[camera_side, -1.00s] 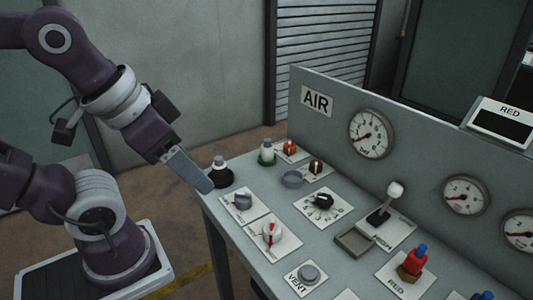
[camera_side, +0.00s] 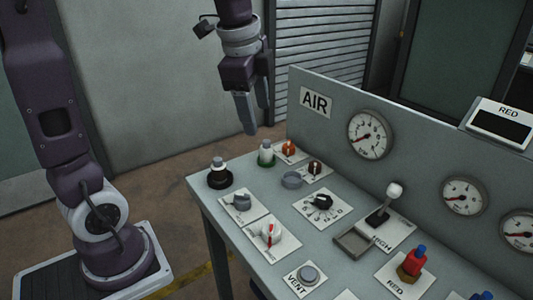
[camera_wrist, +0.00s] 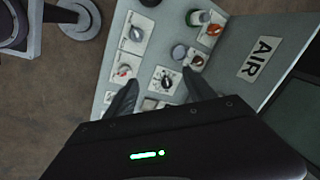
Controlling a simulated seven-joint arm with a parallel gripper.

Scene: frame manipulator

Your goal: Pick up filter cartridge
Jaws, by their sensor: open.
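Two white cylinders with grey caps, which look like filter cartridges, stand upright at the panel's left end in the side view. One cartridge (camera_side: 218,166) sits in a black ring (camera_side: 220,182). The other cartridge (camera_side: 266,152) sits in a green ring (camera_side: 265,163) farther back. The green-ringed one also shows at the top of the wrist view (camera_wrist: 196,17). My gripper (camera_side: 257,118) is open, empty and pointing down, above and apart from the panel, near the green-ringed cartridge in the picture. Its two fingers also show in the wrist view (camera_wrist: 162,92).
An empty grey round holder (camera_side: 292,180) is right of the green ring. Several knobs, a white-topped lever (camera_side: 394,190), an open tray (camera_side: 352,243) and a red-topped fitting (camera_side: 413,260) crowd the panel. The upright AIR board (camera_side: 317,101) with gauges stands behind.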

